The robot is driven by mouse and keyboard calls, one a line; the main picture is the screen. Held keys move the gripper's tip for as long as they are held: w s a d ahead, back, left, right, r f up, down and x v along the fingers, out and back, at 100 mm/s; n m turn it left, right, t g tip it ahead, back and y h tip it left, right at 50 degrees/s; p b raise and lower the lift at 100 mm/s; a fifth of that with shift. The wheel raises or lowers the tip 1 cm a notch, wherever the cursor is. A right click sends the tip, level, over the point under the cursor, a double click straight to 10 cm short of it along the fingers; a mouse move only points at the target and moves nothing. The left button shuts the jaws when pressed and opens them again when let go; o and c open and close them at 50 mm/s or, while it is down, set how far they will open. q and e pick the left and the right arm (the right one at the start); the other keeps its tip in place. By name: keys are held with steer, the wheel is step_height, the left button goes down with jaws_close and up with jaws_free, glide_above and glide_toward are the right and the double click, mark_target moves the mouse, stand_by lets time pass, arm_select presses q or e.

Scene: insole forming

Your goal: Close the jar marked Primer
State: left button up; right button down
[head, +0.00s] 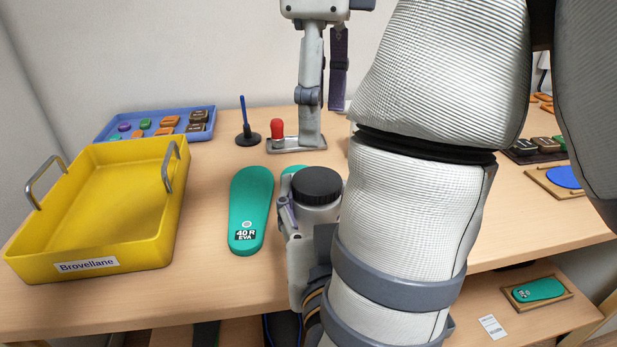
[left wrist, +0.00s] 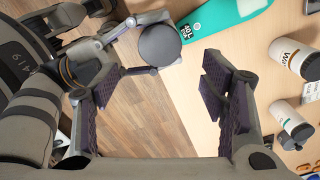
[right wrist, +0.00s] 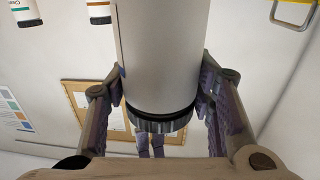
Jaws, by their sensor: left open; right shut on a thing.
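A pale grey jar with a ribbed dark round top (head: 318,185) is held in my right gripper (head: 310,222) near the front edge of the table. The dark top also shows from above in the left wrist view (left wrist: 160,45). In the right wrist view the jar body (right wrist: 160,45) sits between both fingers. No label reading Primer shows on it. My left gripper (head: 325,115) is open and empty, pointing down, higher than the jar. In its own view the dark top lies beyond the gap between its fingers. My right arm hides part of the table.
A yellow bin (head: 170,248) marked Brovellane stands at left, a blue tray (head: 101,137) behind it. A teal insole (head: 251,200) lies beside the jar. White jars (left wrist: 293,58) stand beyond. A red-topped tool (head: 277,128) and dark stand (head: 247,138) are farther back.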

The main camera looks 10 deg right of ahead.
mark_target(317, 179)
arm_select(q)
step_height(317, 179, down, 8)
steer(key=shift+f, duration=0.1)
stand_by(0.6)
steer(key=c, duration=1.2)
steer(key=m, duration=0.3)
steer(key=o, duration=1.3)
